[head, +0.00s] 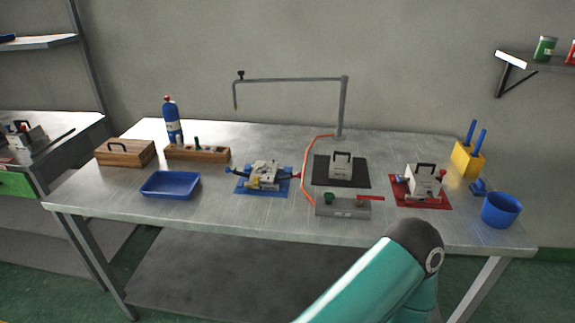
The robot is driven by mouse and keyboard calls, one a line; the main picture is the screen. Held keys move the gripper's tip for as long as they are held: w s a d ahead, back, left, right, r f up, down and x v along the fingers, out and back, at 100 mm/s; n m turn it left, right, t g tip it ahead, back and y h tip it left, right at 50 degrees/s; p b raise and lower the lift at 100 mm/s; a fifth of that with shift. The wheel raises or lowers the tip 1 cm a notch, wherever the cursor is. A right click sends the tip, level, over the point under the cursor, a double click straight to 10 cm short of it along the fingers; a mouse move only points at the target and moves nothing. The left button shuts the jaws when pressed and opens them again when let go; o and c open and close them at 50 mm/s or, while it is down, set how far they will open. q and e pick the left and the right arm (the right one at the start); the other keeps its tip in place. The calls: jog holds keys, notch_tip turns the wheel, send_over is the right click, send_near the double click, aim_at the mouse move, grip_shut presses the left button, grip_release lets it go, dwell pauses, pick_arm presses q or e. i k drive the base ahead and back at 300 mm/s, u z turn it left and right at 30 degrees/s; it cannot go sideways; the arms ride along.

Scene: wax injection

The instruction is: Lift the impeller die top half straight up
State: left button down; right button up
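Three grey metal dies stand on the table, and I cannot tell by sight which is the impeller die. One die (264,172) is on a blue mat (246,190), with blue and red knobs at its sides and a yellowish part in front. A block-shaped die (341,170) with a black handle on top is on a black mat (323,172). Another grey die (421,184) with a black handle and red knobs is on a red mat (436,204). Neither gripper is in view. A teal arm link of mine rises at the lower right, before the table's front edge.
A blue tray (170,185), wooden box (125,153) and blue bottle (172,120) are at left. A blue cup (501,210) and yellow holder (467,160) are at right. A metal boom (343,105) rises behind.

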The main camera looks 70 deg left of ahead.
aim_at(340, 163)
jog(key=z, duration=0.05)
jog(key=i, duration=0.2)
jog(key=z, duration=3.95)
jog(key=i, duration=0.6)
jog(key=z, duration=5.7)
jog(key=i, duration=0.45)
